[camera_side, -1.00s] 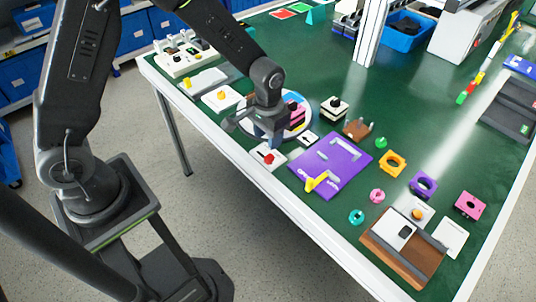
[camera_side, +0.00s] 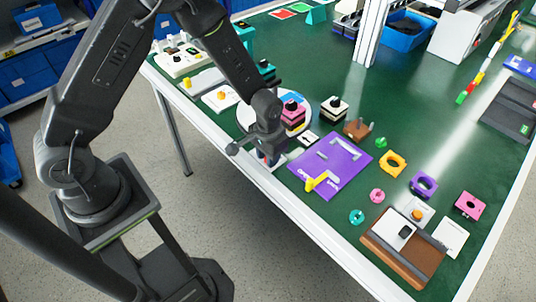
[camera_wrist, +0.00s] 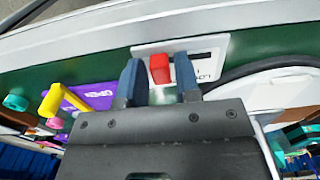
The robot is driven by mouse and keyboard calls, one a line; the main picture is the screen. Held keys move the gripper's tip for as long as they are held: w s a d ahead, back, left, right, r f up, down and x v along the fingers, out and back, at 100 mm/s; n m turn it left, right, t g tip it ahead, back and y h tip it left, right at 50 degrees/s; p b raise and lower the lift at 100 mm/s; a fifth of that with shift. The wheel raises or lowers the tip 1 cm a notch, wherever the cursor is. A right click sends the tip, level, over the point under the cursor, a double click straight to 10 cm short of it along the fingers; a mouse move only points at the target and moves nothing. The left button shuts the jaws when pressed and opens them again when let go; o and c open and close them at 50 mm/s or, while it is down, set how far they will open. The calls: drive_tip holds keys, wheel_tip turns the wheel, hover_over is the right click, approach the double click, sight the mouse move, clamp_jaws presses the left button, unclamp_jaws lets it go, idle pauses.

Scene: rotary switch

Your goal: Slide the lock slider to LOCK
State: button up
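The lock slider is a red knob (camera_wrist: 159,68) on a white plate (camera_wrist: 212,46) with a dark slot and partly visible LOCK lettering. In the wrist view, my gripper (camera_wrist: 158,84) is open, with one blue-grey finger on each side of the red knob and a gap visible on both sides. The knob sits at the left end of the visible slot; the lettering is to its right. In the side view, my gripper (camera_side: 268,158) is low over the plate at the table's front edge and mostly hides the knob and plate.
A purple panel (camera_side: 333,166) with a yellow handle (camera_side: 311,183) lies just right of my gripper. A round white disc (camera_side: 248,119) and stacked pink and black blocks (camera_side: 293,116) stand close behind. The table's white front edge (camera_side: 275,188) is close by.

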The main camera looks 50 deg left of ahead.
clamp_jaws()
drive_tip(key=shift+a, duration=2.25)
drive_tip(key=shift+o, duration=1.6)
unclamp_jaws()
wheel_tip(320, 180, up, 14)
